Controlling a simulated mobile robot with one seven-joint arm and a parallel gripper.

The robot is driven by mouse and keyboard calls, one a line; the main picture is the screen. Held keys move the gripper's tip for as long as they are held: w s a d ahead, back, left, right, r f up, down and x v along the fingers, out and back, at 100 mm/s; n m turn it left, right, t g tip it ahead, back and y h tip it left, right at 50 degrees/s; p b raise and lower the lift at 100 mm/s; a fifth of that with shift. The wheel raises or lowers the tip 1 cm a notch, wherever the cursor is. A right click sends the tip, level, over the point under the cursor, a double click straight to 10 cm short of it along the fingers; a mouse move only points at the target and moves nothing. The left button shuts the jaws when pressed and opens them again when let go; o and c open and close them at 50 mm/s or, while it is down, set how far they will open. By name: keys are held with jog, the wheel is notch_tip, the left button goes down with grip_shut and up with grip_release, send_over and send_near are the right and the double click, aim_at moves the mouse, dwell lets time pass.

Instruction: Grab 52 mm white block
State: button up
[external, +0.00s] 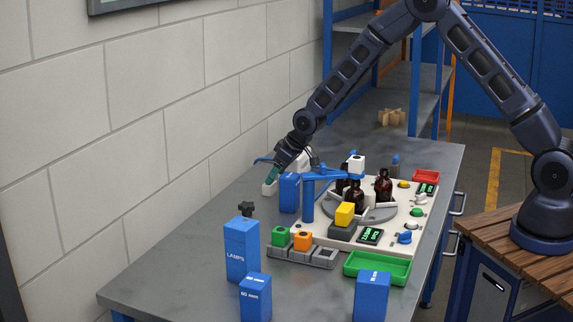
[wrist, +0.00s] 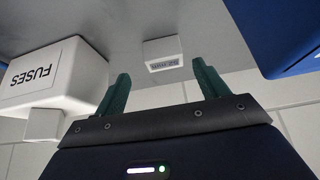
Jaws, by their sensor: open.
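The white block (wrist: 164,54) with a small dark label, too blurred to read surely, sits on the grey table in the wrist view. It is ahead of my gripper (wrist: 160,70), roughly centred between the two green fingers, which are spread apart with nothing held. In the external view my gripper (external: 271,176) reaches down at the far left of the table near the wall. A small white block (external: 269,189) shows just below the fingers there. I cannot tell whether they touch it.
A white FUSES box (wrist: 45,75) stands left of the fingers in the wrist view, and a blue box (wrist: 280,35) is at the right. In the external view a blue box (external: 289,193) stands close beside the gripper. A board with amber bottles (external: 384,186) lies to the right.

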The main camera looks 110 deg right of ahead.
aim_at(270, 188)
jog(key=x, duration=0.5)
jog(key=shift+w+a, duration=0.2)
jog(key=c, duration=1.1)
